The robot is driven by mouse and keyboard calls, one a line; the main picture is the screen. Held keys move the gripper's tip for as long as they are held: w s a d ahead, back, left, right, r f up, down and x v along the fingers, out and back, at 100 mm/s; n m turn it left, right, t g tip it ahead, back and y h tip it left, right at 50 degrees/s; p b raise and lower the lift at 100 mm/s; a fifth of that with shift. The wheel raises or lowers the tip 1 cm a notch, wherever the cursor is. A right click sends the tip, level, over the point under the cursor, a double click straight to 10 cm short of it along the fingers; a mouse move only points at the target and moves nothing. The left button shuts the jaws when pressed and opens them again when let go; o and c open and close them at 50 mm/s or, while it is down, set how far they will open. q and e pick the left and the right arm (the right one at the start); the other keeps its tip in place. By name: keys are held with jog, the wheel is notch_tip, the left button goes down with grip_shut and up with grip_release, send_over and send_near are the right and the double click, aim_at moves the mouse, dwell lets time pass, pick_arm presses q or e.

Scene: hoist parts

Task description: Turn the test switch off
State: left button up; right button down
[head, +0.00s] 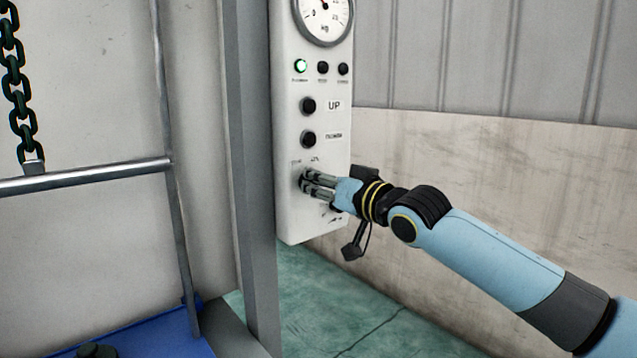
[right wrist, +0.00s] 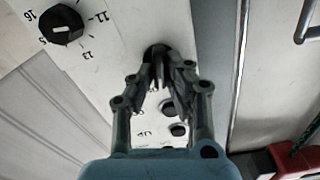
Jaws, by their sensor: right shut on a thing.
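A white control panel (head: 291,120) hangs upright beside a grey post. My right gripper (head: 306,181) is at the panel's lower part, under the two round black buttons. In the right wrist view its fingers (right wrist: 160,72) are shut on a small dark knob, which I take to be the test switch (right wrist: 154,50). The fingers cover most of the switch, and its setting cannot be read. The small labels above it in the head view are too blurred to read. My left gripper is not in view.
The panel carries a round gauge (head: 324,18), a lit green lamp (head: 301,66), an UP button (head: 308,105) and a lower button (head: 308,139). A numbered black dial (right wrist: 62,25) is near the switch. A metal rail (head: 85,178) and chain (head: 17,85) are at left.

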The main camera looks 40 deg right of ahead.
jog(key=n, duration=0.3)
jog(key=n+b, duration=0.1)
jog(key=n, duration=0.1)
jog(key=n+b, duration=0.1)
jog(key=n, duration=0.2)
jog(key=shift+a+n, duration=0.25)
jog(key=shift+n, duration=0.05)
dwell(0.5)
jog(key=c, duration=1.4)
grip_release()
jog(key=shift+o, duration=0.3)
jog(key=shift+s+f, duration=0.1)
jog(key=shift+s, duration=0.05)
jog(key=s, duration=1.1)
jog(key=shift+s+d, duration=0.35)
jog(key=shift+d, duration=0.05)
